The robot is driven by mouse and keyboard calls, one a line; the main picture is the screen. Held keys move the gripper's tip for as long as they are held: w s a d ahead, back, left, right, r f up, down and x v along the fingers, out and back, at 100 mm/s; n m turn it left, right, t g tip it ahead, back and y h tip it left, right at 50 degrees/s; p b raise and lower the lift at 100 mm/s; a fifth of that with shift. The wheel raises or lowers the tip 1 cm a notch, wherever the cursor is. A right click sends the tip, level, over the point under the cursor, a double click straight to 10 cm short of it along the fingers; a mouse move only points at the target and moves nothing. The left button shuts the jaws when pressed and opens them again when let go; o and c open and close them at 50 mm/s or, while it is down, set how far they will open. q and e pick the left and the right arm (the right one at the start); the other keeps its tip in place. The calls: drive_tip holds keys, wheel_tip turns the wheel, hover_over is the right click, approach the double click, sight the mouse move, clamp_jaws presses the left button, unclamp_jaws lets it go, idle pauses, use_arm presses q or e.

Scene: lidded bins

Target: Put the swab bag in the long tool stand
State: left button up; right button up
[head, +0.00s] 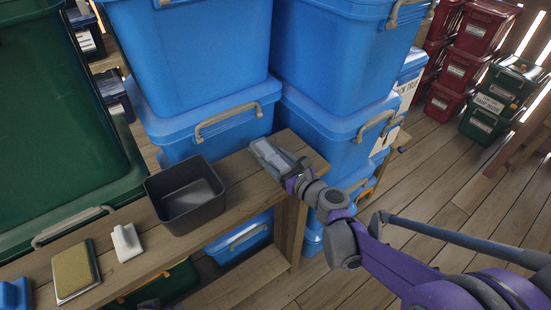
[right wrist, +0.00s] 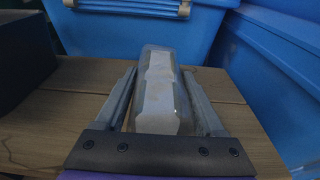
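The swab bag (right wrist: 160,95), a clear bag with white contents, lies on the wooden bench near its right end. It also shows in the head view (head: 272,156). My right gripper (right wrist: 160,75) is open around it, one finger on each side, with narrow gaps visible between bag and fingers. A dark grey open-topped box (head: 186,208) stands on the bench left of my right gripper. It looks empty, and I cannot tell whether it is the long tool stand. My left gripper is not in view.
On the bench (head: 240,182), left of the box, are a white holder-like piece (head: 126,242), a tan-topped pad (head: 75,270) and a blue object (head: 14,293). Large blue lidded bins (head: 215,115) stand close behind the bench. A green bin (head: 60,120) stands at left.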

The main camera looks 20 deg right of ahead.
drive_tip(key=o, duration=0.4)
drive_tip(key=shift+r, duration=0.1)
drive_tip(key=shift+s+d+r, duration=0.1)
drive_tip(key=shift+s, duration=0.1)
drive_tip(key=p+v, duration=0.1)
drive_tip(key=v, duration=1)
drive_tip(key=s+a+f+n+g, duration=0.65)
drive_tip(key=s+n, duration=0.25)
drive_tip(key=n, duration=0.7)
drive_tip(key=s+d+f+n+g+h, duration=0.2)
drive_tip(key=s+n, duration=0.2)
drive_tip(key=n, duration=0.4)
drive_tip(key=s+d+f+n+g+h, duration=0.1)
drive_tip(key=s+d+f+n+h, duration=0.1)
drive_tip(key=s+n, duration=0.3)
drive_tip(key=n+h, duration=0.1)
drive_tip(key=n, duration=0.2)
drive_tip(key=shift+s+d+g+h, duration=0.15)
drive_tip(key=shift+d+g+h, duration=0.15)
drive_tip(key=shift+d+g, duration=0.1)
